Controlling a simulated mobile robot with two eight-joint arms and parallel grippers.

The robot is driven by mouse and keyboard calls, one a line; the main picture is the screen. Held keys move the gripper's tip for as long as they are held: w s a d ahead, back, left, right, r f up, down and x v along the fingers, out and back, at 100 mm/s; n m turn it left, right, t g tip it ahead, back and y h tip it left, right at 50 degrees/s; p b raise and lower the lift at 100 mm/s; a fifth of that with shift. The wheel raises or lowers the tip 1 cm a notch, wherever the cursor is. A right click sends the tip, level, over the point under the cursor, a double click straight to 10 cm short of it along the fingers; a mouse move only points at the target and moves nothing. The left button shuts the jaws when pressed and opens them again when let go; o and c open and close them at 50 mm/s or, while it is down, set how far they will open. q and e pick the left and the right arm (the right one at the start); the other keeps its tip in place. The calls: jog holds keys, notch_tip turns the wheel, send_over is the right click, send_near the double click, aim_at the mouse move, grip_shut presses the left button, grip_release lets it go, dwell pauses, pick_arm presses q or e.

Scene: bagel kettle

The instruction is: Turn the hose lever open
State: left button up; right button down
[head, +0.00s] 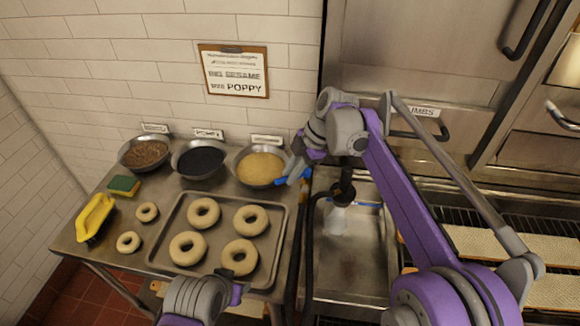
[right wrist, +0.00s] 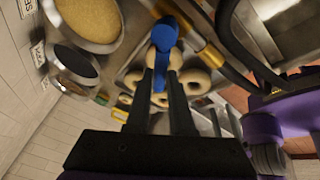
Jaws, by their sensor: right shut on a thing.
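The blue hose lever (head: 288,181) is beside the sesame bowl, at the left edge of the sink. My right gripper (head: 299,166) reaches it from above and behind. In the right wrist view the two dark fingers (right wrist: 164,82) are shut on the blue lever (right wrist: 164,36), whose rounded end shows beyond them. The black hose (head: 309,235) loops down by the sink, with a dark nozzle (head: 343,190) over it. Part of my left arm shows at the bottom of the head view; its fingers are not clear.
Three topping bowls stand along the wall. The sink (head: 345,275) lies right of the table, with cabinets behind.

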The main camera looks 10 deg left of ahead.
pick_arm(q)
jog(key=shift+w+r, duration=0.1)
jog(key=shift+r, duration=0.25)
pick_arm(e)
jog(key=shift+s+d+n, duration=0.1)
jog(key=shift+d+n, duration=0.05)
jog(key=shift+n, duration=0.35)
jog(key=shift+g, duration=0.3)
jog(key=c, duration=0.8)
grip_release()
pick_arm(q)
jog(key=shift+w+r+p, duration=0.2)
jog(key=shift+r+p, duration=0.2)
jog(key=shift+r, duration=0.05)
jog(key=shift+w+r+p, duration=0.2)
jog(key=shift+r+p, duration=0.15)
jog(key=shift+r, duration=0.1)
pick_arm(e)
jog(key=v, duration=1)
jog(key=shift+d+r, duration=0.15)
jog(key=shift+r, duration=0.25)
jog(key=shift+c, duration=0.2)
